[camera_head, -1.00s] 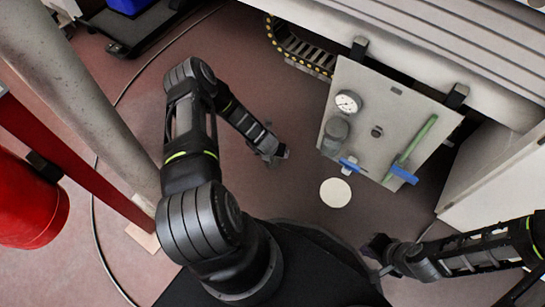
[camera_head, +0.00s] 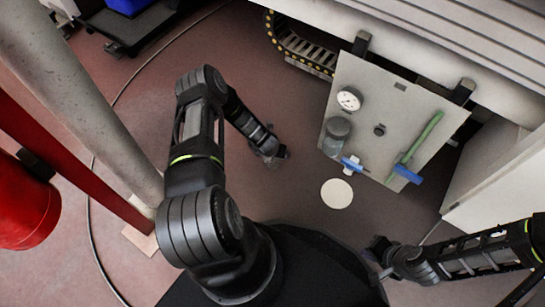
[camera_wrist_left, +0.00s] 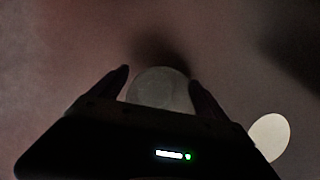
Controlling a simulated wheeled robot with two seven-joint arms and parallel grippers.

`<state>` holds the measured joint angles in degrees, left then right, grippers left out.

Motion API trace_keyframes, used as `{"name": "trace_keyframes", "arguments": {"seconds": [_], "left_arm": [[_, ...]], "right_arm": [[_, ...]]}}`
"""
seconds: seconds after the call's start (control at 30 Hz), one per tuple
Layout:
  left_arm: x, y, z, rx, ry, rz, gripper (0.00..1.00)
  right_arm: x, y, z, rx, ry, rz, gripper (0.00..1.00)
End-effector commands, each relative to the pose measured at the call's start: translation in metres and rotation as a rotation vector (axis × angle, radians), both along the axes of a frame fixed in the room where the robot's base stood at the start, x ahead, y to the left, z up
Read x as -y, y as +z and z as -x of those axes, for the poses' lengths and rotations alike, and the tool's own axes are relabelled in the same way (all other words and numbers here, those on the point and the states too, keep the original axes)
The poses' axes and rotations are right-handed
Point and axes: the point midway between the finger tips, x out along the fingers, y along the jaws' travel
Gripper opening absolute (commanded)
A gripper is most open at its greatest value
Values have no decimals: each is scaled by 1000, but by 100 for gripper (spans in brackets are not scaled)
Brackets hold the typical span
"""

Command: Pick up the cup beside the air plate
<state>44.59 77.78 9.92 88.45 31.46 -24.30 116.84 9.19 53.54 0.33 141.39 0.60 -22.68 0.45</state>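The grey air plate (camera_head: 362,92) carries a round gauge and a grey jar-like bowl (camera_head: 336,131). My left gripper (camera_head: 278,155) is low over the floor, left of the plate. In the left wrist view, a round, pale grey, cup-like thing (camera_wrist_left: 160,90) fills the gap between the left fingers, which press close on both sides. I take it as the cup; the hand hides it in the head view. My right gripper (camera_head: 374,246) is empty as far as I see, below the plate; its fingers are too dark to read.
A flat white disc (camera_head: 336,193) lies on the floor below the plate and also shows in the left wrist view (camera_wrist_left: 270,137). The plate bears blue handles and a green tube (camera_head: 424,136). A red post and grey pillar (camera_head: 85,110) stand at left. A white panel (camera_head: 495,185) stands at right.

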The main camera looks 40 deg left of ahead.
Motion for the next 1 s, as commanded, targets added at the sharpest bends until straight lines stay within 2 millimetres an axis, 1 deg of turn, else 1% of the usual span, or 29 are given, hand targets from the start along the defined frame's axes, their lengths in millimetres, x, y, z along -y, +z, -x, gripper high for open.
{"name": "trace_keyframes", "arguments": {"seconds": [0.03, 0.07, 0.77, 1.0], "left_arm": [[0, 0, 0, 0, 0, 0, 82], [0, 0, 0, 0, 0, 0, 79], [0, 0, 0, 0, 0, 0, 22], [0, 1, 0, 0, 0, 0, 22]], "right_arm": [[0, 0, 0, 0, 0, 0, 0], [0, 0, 0, 0, 0, 0, 0], [0, 0, 0, 0, 0, 0, 0], [0, 1, 0, 0, 0, 0, 0]]}}
